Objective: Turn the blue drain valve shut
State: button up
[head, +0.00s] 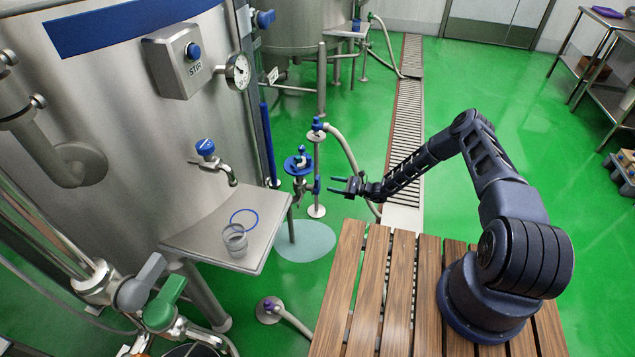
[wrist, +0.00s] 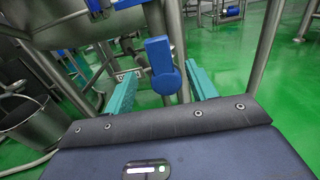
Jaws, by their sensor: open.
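The blue drain valve appears to be the one on a thin steel stand beside the tank. In the head view its blue round top (head: 298,164) shows, with a smaller blue part (head: 316,186) at its side near my fingers. In the wrist view a blue lever handle (wrist: 162,65) stands roughly upright between and beyond my fingertips. My gripper (head: 338,185) is open and empty, just right of the valve; its teal fingers also show in the wrist view (wrist: 161,86). No contact with the handle is visible. I cannot tell its exact gap from the fingers.
A steel shelf (head: 200,245) with a clear cup (head: 235,240) and a blue ring juts from the tank (head: 120,130) under a blue-topped tap (head: 205,148). Another blue-topped post (head: 317,125) with a hose stands behind. The wooden platform (head: 375,285) under my arm is clear.

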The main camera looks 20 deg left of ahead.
aim_at(317, 181)
jog(key=a, duration=0.8)
jog(key=shift+a, duration=0.25)
grip_shut()
